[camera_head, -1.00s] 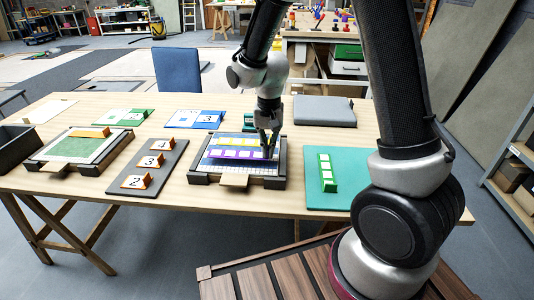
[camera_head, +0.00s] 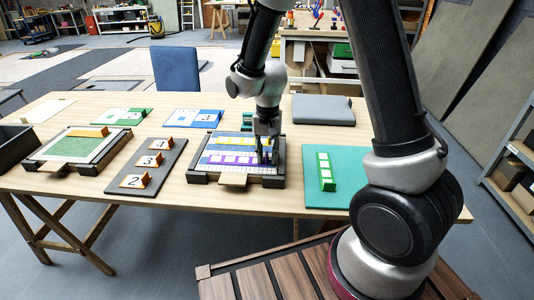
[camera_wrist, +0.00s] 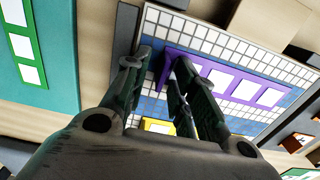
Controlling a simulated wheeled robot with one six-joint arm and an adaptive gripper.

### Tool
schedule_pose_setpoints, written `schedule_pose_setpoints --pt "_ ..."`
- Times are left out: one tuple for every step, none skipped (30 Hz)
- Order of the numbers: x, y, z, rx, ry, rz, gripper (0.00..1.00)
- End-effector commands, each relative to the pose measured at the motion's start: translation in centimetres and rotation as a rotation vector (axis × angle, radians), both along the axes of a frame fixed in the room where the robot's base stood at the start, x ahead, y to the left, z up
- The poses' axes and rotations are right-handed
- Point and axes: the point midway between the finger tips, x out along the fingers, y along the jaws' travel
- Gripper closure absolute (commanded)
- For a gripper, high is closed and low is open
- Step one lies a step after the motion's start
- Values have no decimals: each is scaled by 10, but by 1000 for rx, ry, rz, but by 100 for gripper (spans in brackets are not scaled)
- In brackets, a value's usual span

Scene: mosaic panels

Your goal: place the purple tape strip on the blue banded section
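The purple tape strip (camera_head: 232,160) with white squares lies along the tiled panel (camera_head: 262,181) on the middle of the table. In the wrist view the strip (camera_wrist: 225,83) has blue tiles (camera_wrist: 296,97) beside it and white tiles on either side; whether it fully covers the blue band is unclear. My gripper (camera_head: 267,158) is at the strip's right end in the head view. In the wrist view my gripper (camera_wrist: 160,75) has its fingers apart, with the strip's end near them; one finger hides part of it. A yellow strip (camera_head: 238,140) lies farther back on the panel.
A green mat (camera_head: 345,197) with a green strip (camera_head: 325,172) lies to the right. A grey board (camera_head: 147,167) with numbered orange blocks and a framed green panel (camera_head: 75,147) lie to the left. A grey pad (camera_head: 322,109) lies behind. Bare tabletop separates them.

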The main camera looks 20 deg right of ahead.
Motion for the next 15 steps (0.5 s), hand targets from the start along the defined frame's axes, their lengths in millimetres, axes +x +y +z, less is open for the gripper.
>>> schedule_pose_setpoints --pt "1 0 3 1 -3 0 73" --pt "1 0 6 1 -3 0 73" --pt "1 0 11 1 -4 0 73" --pt "1 0 16 1 -5 0 73" --pt "1 0 21 1 -5 0 73" --pt "1 0 30 2 -6 0 73" --pt "1 0 37 2 -5 0 73" --pt "2 0 44 2 -7 0 73" --pt "2 0 54 2 -7 0 73" --pt "1 0 61 3 -7 0 73" --pt "1 0 68 3 -7 0 73" --pt "1 0 77 2 -6 0 73" --pt "1 0 83 2 -5 0 73" --pt "1 0 89 2 -6 0 73" --pt "0 -1 96 1 -5 0 73"
